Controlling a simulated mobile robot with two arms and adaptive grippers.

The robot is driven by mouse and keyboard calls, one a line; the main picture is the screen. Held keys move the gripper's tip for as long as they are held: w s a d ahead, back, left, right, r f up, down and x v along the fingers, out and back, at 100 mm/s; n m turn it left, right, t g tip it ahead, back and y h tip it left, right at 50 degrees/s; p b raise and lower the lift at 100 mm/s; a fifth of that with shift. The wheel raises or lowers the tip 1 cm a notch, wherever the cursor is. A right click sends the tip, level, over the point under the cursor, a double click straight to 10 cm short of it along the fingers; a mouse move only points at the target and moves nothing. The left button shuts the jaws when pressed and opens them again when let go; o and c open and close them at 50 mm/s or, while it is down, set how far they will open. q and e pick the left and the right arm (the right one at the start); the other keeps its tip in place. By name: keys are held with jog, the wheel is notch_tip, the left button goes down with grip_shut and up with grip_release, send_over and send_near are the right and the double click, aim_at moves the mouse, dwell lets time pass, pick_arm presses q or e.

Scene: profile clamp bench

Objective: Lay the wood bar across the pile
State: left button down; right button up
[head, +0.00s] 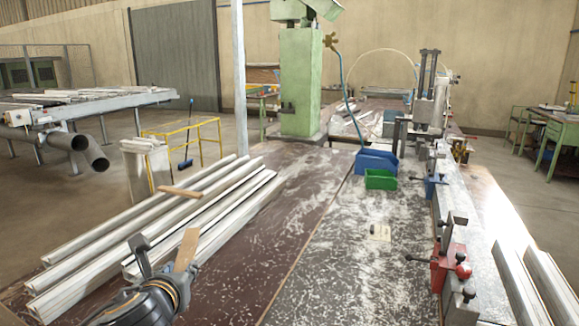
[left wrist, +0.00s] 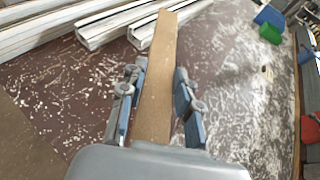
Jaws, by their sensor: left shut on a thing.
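My left gripper (head: 160,262) is at the lower left of the head view, by the near end of the pile. It is shut on a light brown wood bar (head: 187,249), which points away from the hand. In the left wrist view the wood bar (left wrist: 155,88) runs between the two fingers, its far end overlapping the profile ends. I cannot tell whether it touches them. The pile (head: 85,265) of long white profiles lies slanting on the left of the bench. Another small wood piece (head: 180,191) lies across the pile further back. My right gripper is not in view.
A blue bin (head: 376,162) and a green bin (head: 380,180) stand mid-bench. A red clamp (head: 448,268) and a blue clamp (head: 433,187) sit along the right-hand rail. A green column (head: 301,85) rises at the back. The bench middle (head: 300,225) is mostly clear.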

pick_arm(q)
jog(key=shift+m+h, duration=0.8)
jog(key=shift+h, duration=0.1)
jog(key=s, duration=0.1)
jog(key=s+d+r, duration=0.1)
jog(key=s, duration=0.1)
jog(key=s+d+r, duration=0.1)
jog(key=s, duration=0.1)
jog(key=shift+s+d+r, duration=0.1)
jog(key=shift+d+r, duration=0.05)
jog(key=shift+r, duration=0.1)
